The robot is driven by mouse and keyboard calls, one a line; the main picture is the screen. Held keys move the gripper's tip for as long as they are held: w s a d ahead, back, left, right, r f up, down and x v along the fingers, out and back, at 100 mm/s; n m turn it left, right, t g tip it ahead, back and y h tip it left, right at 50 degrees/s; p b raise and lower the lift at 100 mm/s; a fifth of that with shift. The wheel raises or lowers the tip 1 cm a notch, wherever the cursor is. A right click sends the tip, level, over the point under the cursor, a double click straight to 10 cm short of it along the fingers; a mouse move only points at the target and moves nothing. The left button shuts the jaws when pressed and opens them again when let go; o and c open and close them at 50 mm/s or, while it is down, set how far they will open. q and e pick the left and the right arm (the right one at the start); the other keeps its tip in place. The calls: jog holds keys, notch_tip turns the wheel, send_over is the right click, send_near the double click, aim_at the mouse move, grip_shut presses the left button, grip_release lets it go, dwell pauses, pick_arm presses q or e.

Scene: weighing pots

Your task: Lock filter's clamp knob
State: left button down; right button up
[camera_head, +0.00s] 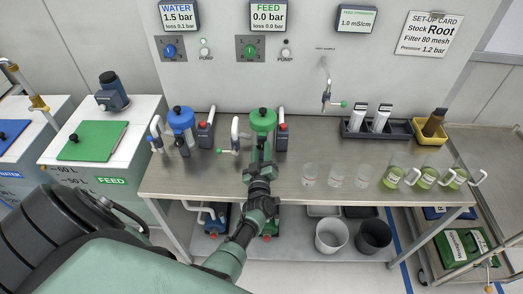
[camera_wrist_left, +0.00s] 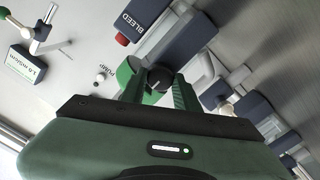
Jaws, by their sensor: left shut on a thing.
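The green-capped filter (camera_head: 263,119) stands on the steel bench under the FEED display. Its green body also shows in the left wrist view (camera_wrist_left: 125,74). My left gripper (camera_head: 262,143) is at the near side of this filter, and the arm hides the filter's lower part. In the left wrist view its two green fingers (camera_wrist_left: 158,92) are shut on the dark round clamp knob (camera_wrist_left: 155,76), which bears a pale mark. The knob itself is hidden in the head view. My right gripper is not in view.
A blue-capped filter (camera_head: 181,118) stands to the left. A block marked BLEED (camera_wrist_left: 143,18) is close to the fingers. Clear cups (camera_head: 336,175) and green-filled beakers (camera_head: 392,177) stand to the right. The bench between filter and black tray (camera_head: 357,132) is mostly free.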

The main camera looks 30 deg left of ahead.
pick_arm(q)
jog(key=shift+f, duration=0.1)
jog(key=c, duration=1.1)
grip_release()
jog(key=shift+o, duration=0.2)
jog(key=shift+s+d, duration=0.2)
jog(key=shift+s, duration=0.1)
jog(key=p+v, duration=0.3)
jog(key=v, duration=0.4)
jog(key=shift+s, duration=0.1)
